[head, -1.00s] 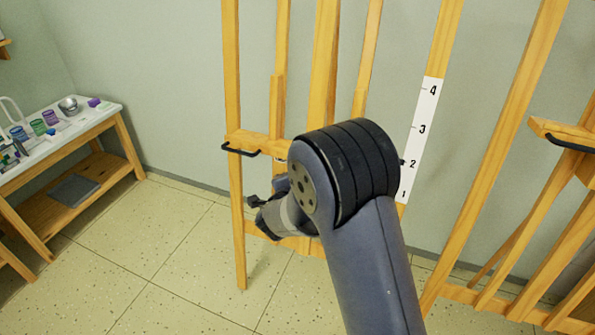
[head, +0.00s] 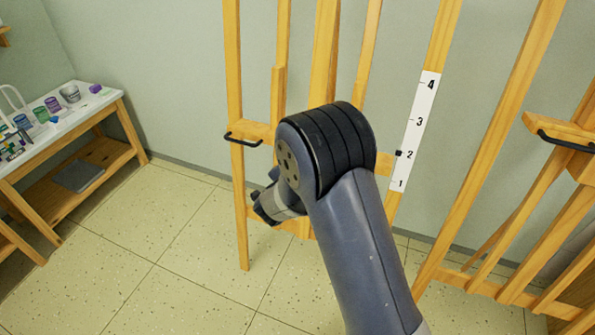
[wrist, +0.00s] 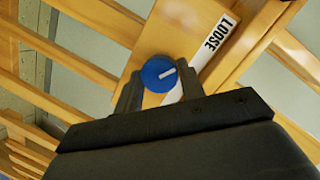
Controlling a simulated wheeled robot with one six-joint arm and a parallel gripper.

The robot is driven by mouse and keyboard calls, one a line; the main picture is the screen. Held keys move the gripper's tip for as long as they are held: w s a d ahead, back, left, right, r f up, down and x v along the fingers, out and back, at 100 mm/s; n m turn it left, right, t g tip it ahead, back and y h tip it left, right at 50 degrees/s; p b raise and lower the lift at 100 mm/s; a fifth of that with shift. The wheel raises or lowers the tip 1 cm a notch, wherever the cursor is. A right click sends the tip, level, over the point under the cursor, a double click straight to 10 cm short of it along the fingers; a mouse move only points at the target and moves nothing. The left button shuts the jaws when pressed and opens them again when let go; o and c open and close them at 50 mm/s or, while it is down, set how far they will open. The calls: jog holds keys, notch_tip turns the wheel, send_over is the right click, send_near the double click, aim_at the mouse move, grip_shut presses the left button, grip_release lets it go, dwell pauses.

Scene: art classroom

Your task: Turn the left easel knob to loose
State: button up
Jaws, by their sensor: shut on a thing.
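In the wrist view a round blue knob (wrist: 159,75) with a white pointer line sits on a wooden easel part (wrist: 168,38). My gripper (wrist: 160,88) is shut on the knob, with one dark finger on each side. The pointer line aims right and slightly up, toward a white strip (wrist: 214,40). The strip's upper end reads LOOSE; its lower end is partly hidden by the right finger. In the head view the left easel (head: 233,90) stands behind my arm. My gripper (head: 268,202) shows only in part there, and the knob is hidden.
A second easel (head: 510,120) with a black handle (head: 566,141) stands at the right. A black handle (head: 243,140) sticks out from the left easel. A numbered white scale (head: 415,132) is on its right post. A paint table (head: 108,106) stands far left; the floor between is clear.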

jog(key=o, duration=1)
jog(key=v, duration=1)
jog(key=shift+s+a, duration=0.1)
jog(key=shift+s, duration=0.25)
jog(key=x, duration=1)
jog(key=shift+w, duration=0.4)
